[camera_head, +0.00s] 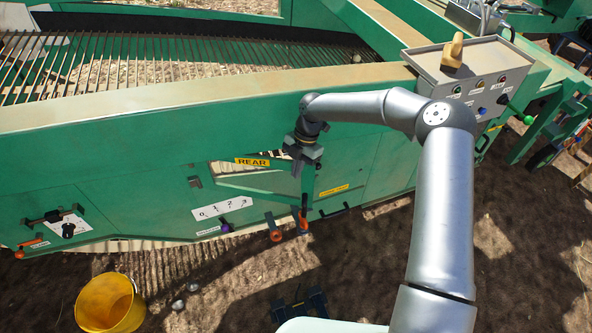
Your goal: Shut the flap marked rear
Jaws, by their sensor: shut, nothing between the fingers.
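The yellow label REAR (252,161) is on the side of the green machine, just left of my gripper. Below it is a green flap (265,182) with a light gap along its upper left edge; it looks partly open, but its exact angle is hard to tell. My gripper (304,168) points down in front of the right part of this flap and hides some of it. Its fingers are shut and empty. I cannot tell whether they touch the flap.
A numbered scale (222,208) with a purple knob (225,226) sits lower left. Orange-ended levers (276,235) stick out below the flap. A control box (475,75) is at upper right. A yellow bucket (110,303) stands on soil at lower left.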

